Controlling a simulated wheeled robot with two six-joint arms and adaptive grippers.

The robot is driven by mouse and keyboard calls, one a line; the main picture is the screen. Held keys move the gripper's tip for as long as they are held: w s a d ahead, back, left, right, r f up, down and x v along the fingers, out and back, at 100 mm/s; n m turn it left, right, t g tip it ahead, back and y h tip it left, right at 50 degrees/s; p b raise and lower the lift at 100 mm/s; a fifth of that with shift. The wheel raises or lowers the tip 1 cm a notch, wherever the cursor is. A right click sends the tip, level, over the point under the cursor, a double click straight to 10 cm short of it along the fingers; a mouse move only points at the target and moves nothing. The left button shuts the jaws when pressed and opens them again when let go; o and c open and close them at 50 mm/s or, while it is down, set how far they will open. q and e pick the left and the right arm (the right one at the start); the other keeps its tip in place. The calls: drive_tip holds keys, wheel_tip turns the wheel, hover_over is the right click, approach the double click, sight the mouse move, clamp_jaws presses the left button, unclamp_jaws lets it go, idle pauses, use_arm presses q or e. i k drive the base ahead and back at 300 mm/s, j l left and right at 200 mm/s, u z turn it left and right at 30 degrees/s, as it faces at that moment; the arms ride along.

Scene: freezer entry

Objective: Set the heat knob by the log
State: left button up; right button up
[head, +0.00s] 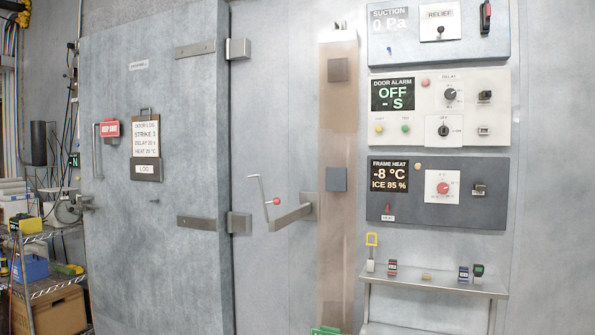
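The log (146,139) is a white sheet on a clipboard on the closed grey freezer door, left of centre. Its small text appears to read STRIKE 3, DELAY 20 s, HEAT 20 °C, but the digits are blurred. The heat knob (443,188) is a round red knob on a white dial plate, on the dark FRAME HEAT panel (437,216) at the right. The dial marks are too small to read. The panel's display (388,175) shows -8 °C and ICE 85 %. Neither of my grippers is in view.
Above are the DOOR ALARM panel (462,105), with its display OFF, and the SUCTION panel (420,47). A metal shelf (440,287) with small items juts out below. A door handle lever (290,217) sticks out near the centre. A loaded rack (40,290) stands left.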

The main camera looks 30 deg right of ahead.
sight(443, 187)
drive_tip(key=l+z, duration=0.2)
drive_tip(key=z, duration=0.3)
drive_tip(key=i+l+z, duration=0.1)
drive_tip(key=z, duration=0.4)
